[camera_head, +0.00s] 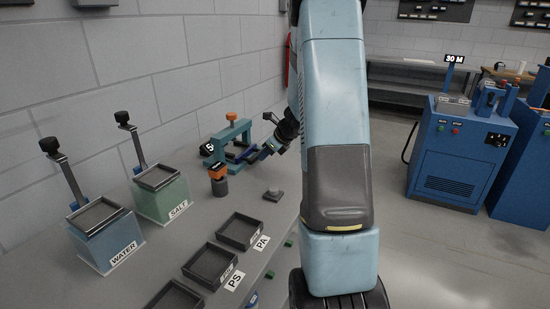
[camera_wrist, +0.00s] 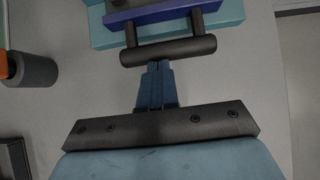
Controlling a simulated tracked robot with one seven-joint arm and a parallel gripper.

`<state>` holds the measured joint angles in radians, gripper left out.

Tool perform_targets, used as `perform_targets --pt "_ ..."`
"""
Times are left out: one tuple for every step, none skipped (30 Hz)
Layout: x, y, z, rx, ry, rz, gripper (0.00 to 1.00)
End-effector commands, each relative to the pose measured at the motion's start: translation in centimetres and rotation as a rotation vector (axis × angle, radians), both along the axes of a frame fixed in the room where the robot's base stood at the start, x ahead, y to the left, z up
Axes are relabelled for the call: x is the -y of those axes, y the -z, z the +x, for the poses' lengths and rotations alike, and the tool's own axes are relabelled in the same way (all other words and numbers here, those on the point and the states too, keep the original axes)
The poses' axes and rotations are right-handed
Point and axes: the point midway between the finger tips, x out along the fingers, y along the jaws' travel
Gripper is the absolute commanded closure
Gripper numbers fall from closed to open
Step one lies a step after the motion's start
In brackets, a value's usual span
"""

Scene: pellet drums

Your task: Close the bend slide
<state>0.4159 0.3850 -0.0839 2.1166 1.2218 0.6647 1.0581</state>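The bend fixture is a teal frame (camera_head: 238,131) on the bench, in the middle of the head view. Its blue slide (camera_wrist: 165,13) is at the top of the wrist view, over a teal base (camera_wrist: 232,12). Two dark posts join the slide to a dark round handle bar (camera_wrist: 170,50). My gripper (camera_wrist: 157,65) has its narrow blue fingers together, with nothing visible between them. The fingertips are right at the near side of the bar's middle; I cannot tell if they touch it. In the head view my gripper (camera_head: 266,151) is at the fixture's right side.
A dark cylinder with an orange top (camera_head: 218,182) stands in front of the fixture. A small grey knob-like piece (camera_head: 273,195) lies nearby on the bench. Dark trays (camera_head: 240,231), a WATER bath (camera_head: 105,236) and a SALT bath (camera_head: 163,195) stand to the front and left.

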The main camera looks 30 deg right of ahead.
Motion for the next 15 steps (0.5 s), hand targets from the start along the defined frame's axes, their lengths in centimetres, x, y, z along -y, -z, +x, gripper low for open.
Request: perform_targets --pt "-0.43 0.00 0.49 0.002 -0.003 0.001 1.00" --pt "-0.50 -0.01 0.60 0.001 -0.002 0.002 1.00" --pt "-0.58 -0.03 0.69 0.002 -0.002 0.002 1.00" --pt "-0.63 -0.04 0.72 0.002 -0.002 0.002 1.00" --pt "-0.66 -0.05 0.75 0.003 -0.003 0.003 1.00" --pt "-0.72 -0.06 0.77 0.002 -0.004 0.004 1.00" --pt "-0.75 -0.07 0.78 0.004 -0.005 0.004 1.00" --pt "-0.80 -0.07 0.81 0.003 -0.005 0.004 1.00" --pt "-0.84 -0.08 0.83 0.004 -0.006 0.004 1.00" --pt "-0.88 -0.09 0.85 0.004 -0.007 0.005 1.00" --pt "-0.91 -0.09 0.86 0.004 -0.007 0.005 1.00" --pt "-0.94 -0.10 0.87 0.005 -0.008 0.006 1.00" --pt "-0.93 -0.11 0.86 0.005 -0.008 0.006 1.00" --pt "-0.91 -0.13 0.82 0.005 -0.008 0.006 1.00" --pt "-0.83 -0.16 0.73 0.005 -0.008 0.006 1.00"
